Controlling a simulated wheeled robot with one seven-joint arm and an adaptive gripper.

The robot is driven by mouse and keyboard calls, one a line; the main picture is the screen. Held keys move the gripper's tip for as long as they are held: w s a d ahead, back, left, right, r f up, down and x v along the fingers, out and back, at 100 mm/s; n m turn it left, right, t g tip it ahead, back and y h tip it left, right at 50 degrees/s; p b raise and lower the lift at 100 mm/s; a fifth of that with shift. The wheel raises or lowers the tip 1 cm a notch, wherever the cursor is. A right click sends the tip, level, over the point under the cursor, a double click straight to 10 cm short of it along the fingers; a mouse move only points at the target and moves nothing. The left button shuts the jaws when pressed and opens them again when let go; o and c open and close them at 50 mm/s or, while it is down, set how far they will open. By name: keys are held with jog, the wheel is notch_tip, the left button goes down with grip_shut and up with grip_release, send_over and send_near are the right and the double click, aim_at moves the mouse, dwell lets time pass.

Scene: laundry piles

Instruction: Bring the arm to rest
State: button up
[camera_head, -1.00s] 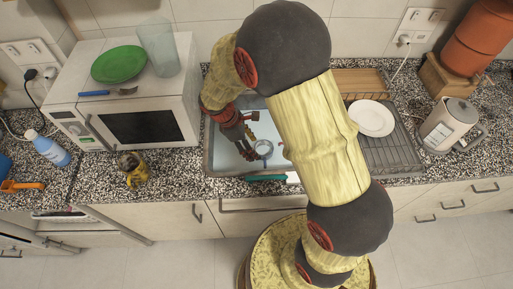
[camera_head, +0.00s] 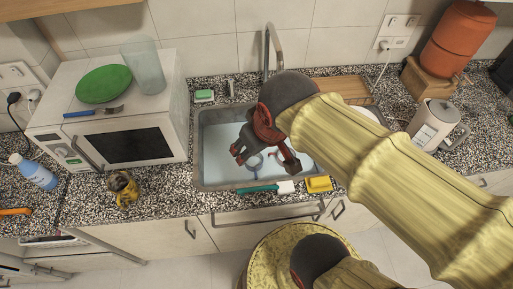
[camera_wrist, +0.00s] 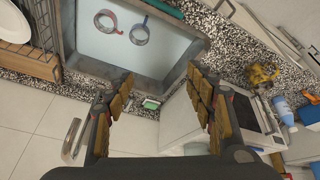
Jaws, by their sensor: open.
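My gripper (camera_head: 266,158) is over the sink (camera_head: 199,160) in the head view, pointing down, with its fingers apart and nothing visible between them. In the wrist view my gripper (camera_wrist: 163,100) also shows open and empty, its two padded fingers at either side. In the wrist view, a red-handled cup (camera_wrist: 106,20) and a blue-handled cup (camera_wrist: 139,33) are in the sink, clear of the fingers.
A faucet (camera_head: 271,45) rises behind the sink. A green-handled brush (camera_head: 258,189) and yellow sponge (camera_head: 319,184) lie at its front edge.

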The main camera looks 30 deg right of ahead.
jog(key=shift+s+a+r+m+t, duration=0.2)
jog(key=shift+s+r+m, duration=0.1)
jog(key=shift+s, duration=0.2)
jog(key=shift+s+a+r+m+t, duration=0.1)
jog(key=shift+s+r+m+t, duration=0.15)
jog(key=shift+s, duration=0.25)
jog(key=shift+f+b, duration=0.3)
jog(key=shift+b, duration=0.1)
